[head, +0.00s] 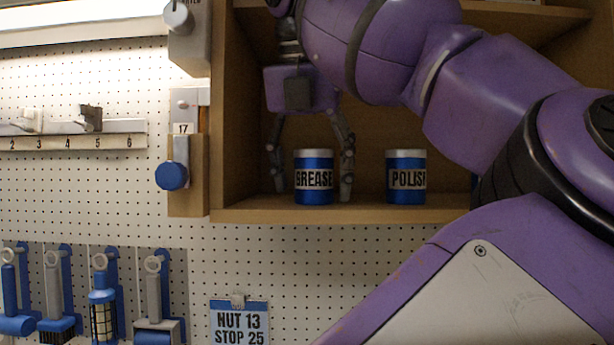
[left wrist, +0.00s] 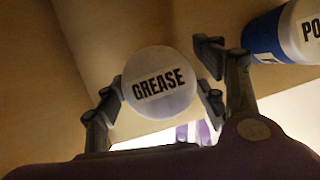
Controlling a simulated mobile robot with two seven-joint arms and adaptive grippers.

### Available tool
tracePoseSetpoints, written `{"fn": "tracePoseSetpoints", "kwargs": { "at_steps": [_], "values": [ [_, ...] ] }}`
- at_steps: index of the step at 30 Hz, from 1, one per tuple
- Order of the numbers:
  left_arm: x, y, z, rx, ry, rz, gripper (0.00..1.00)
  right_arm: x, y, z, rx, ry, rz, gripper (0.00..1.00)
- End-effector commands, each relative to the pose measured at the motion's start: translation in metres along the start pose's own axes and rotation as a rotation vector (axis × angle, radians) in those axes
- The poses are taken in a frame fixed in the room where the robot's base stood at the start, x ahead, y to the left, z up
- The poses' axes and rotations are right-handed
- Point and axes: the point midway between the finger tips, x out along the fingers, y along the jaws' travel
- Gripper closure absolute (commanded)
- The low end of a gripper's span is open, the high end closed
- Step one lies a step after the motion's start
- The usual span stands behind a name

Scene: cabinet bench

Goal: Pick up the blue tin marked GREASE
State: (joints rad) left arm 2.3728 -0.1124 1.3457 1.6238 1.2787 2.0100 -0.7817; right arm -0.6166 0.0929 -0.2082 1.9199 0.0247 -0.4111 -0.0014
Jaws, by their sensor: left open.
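The blue tin marked GREASE (head: 314,193) stands upright on the cabinet shelf, with a pale lid. In the left wrist view its round lid (left wrist: 165,103) bears the GREASE label. My left gripper (head: 313,180) points down over it from above, jaws open, one finger on each side of the tin. In the head view a gap shows between the tin and each finger, and the fingertips reach down near the shelf. The tin also sits between the fingers in the left wrist view (left wrist: 160,98). My right gripper is not in view.
A similar blue tin marked POLISH (head: 406,192) stands to the right on the same shelf (head: 260,213), close to the right finger in the left wrist view. The cabinet's left side wall (head: 224,120) is near the left finger. A pegboard (head: 90,190) with hanging tools is left.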

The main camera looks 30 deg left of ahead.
Motion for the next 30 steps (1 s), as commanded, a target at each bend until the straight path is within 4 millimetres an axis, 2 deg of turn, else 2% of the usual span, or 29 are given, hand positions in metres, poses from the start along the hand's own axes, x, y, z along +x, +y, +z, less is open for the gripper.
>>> {"fn": "tracePoseSetpoints", "kwargs": {
  "at_steps": [2, 14, 23, 30],
  "values": [
    [0.0, 0.0, 0.0, 0.0, 0.001, 0.0, 0.38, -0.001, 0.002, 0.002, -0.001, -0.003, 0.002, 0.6],
    [0.001, 0.0, 0.0, -0.001, 0.002, 0.001, 0.9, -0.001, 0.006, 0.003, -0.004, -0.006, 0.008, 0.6],
    [-0.002, 0.002, 0.001, -0.002, 0.001, 0.001, 0.91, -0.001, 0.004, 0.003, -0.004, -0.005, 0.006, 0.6],
    [-0.015, 0.015, 0.005, -0.016, -0.001, 0.008, 0.91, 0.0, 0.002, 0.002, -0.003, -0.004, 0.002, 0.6]
  ]
}}
